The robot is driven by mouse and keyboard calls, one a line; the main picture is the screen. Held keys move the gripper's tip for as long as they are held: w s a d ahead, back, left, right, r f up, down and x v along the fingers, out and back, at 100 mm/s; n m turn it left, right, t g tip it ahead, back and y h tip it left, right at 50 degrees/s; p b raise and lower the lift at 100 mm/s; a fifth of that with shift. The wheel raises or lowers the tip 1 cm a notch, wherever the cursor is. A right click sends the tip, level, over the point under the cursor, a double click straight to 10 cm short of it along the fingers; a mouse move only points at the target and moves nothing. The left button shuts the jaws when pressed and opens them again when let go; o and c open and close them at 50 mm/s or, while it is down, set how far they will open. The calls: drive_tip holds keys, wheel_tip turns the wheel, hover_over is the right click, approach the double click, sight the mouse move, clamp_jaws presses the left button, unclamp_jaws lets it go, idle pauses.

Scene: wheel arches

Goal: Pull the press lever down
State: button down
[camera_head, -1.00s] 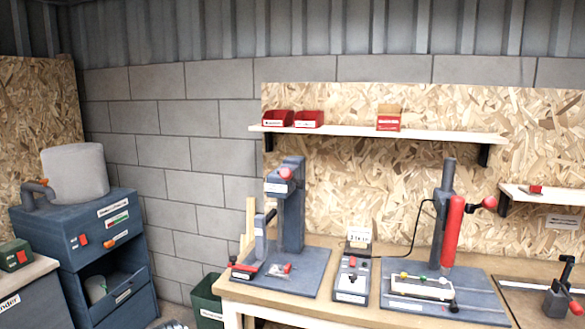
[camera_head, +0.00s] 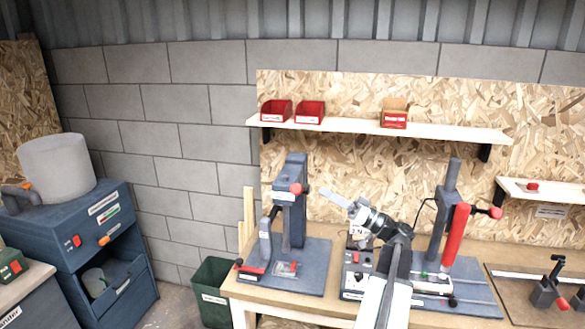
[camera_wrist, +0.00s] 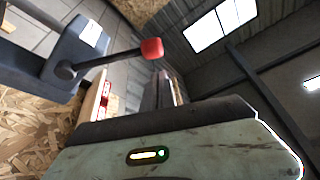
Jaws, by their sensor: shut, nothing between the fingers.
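The grey press (camera_head: 291,215) stands on a slab at the left of the bench. Its lever ends in a red knob (camera_head: 296,188), high on the press head and pointing toward the camera. The lever and red knob (camera_wrist: 152,48) also show in the wrist view, beside the dark fingers. My gripper (camera_head: 327,194) is shut and empty, just right of the knob and at about its height. A small gap shows between them in the head view. Whether they differ in depth is hard to tell.
A drill press (camera_head: 453,235) with a red body stands to the right, behind my arm. A control box (camera_head: 356,270) sits between the two machines, partly hidden by my arm. A shelf (camera_head: 370,130) with red bins (camera_head: 276,110) runs above. A green bin (camera_head: 207,295) stands left of the bench.

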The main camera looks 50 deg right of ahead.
drive_tip(key=shift+s+d+r+t, duration=0.5)
drive_tip(key=shift+s+d+r, duration=0.35)
drive_tip(key=shift+s+d, duration=0.15)
wheel_tip(320, 180, up, 5)
drive_tip(key=p, duration=0.5)
hover_over(301, 188)
drive_tip(key=d, duration=0.3)
drive_tip(key=f+b, duration=0.2)
drive_tip(key=a+f+b, duration=0.1)
drive_tip(key=f+b, duration=0.1)
drive_tip(key=shift+a+f, duration=0.1)
drive_tip(key=shift+f, duration=0.1)
